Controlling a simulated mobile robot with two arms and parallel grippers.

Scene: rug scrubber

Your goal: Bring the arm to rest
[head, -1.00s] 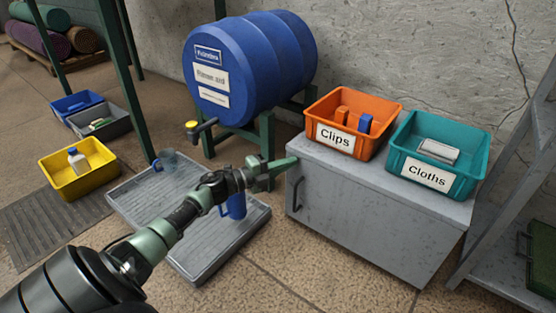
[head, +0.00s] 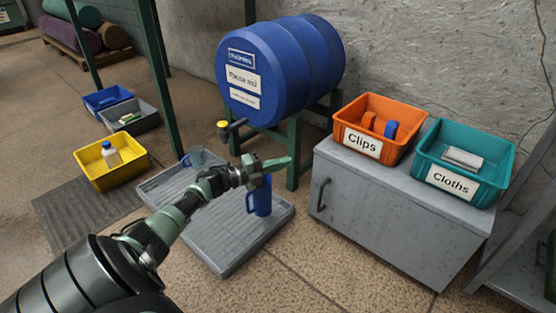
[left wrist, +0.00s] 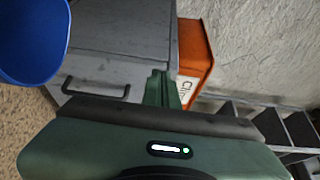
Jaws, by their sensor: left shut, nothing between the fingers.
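My left arm reaches in from the lower left of the head view. Its gripper (head: 288,162) is shut and empty, pointing right toward the grey cabinet. It shows above the blue jug (head: 261,199), which stands upright on the ridged grey tray (head: 222,240). The jug's top is partly covered by the gripper. In the left wrist view the shut fingers (left wrist: 160,76) have nothing between them. A blue rounded thing (left wrist: 30,40), seemingly the jug, is at the upper left there, apart from the fingers. My right gripper is not in view.
A blue barrel (head: 270,70) with a tap stands behind the tray. The grey cabinet (head: 385,210) carries the orange Clips box (head: 362,143) and teal Cloths box (head: 447,182). A yellow bin (head: 100,178) stands left.

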